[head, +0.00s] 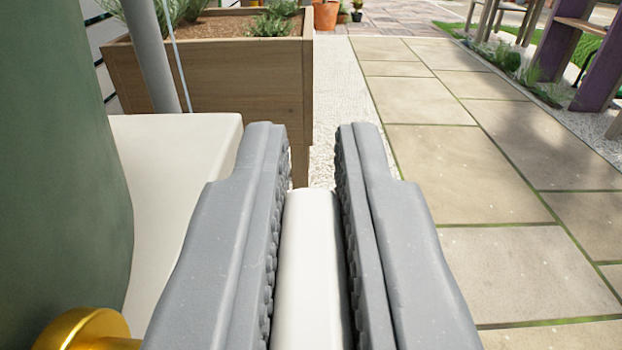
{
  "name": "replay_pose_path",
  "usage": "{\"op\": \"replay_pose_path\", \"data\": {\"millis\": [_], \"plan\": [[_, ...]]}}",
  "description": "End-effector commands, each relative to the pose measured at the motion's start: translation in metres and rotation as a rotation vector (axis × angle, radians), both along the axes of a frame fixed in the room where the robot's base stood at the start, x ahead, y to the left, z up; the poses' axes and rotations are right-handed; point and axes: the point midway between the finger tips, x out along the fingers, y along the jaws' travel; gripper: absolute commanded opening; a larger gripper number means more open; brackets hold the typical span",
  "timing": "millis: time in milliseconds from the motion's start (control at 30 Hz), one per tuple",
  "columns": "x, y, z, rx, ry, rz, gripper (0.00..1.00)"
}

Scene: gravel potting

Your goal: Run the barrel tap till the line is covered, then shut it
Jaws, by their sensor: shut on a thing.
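The green barrel (62,180) fills the left edge. A brass tap part (82,328) shows at the bottom left, beside the barrel, cut off by the frame. My gripper (314,160) is in the lower middle, its two grey ridged fingers shut on a smooth white bar (310,270). The bar runs down out of the frame between the fingers, so I cannot see what it joins or whether it is the tap's handle. The tap's spout, any water and the line are not in view.
A pale slab (170,165) lies beside the barrel, behind my left finger. A wooden planter (210,80) with soil and plants stands beyond it, with a grey pipe (150,55) in front. Stone paving (440,165) to the right is clear. Purple-legged wooden furniture (572,55) stands far right.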

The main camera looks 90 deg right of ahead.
Motion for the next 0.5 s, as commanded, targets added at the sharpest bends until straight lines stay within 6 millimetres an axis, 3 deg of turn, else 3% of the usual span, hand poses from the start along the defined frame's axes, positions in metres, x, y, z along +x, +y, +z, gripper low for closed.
{"op": "replay_pose_path", "data": {"millis": [500], "plan": [[0.0031, 0.0004, 0.0038, 0.003, 0.009, 0.234, 0.0]]}}
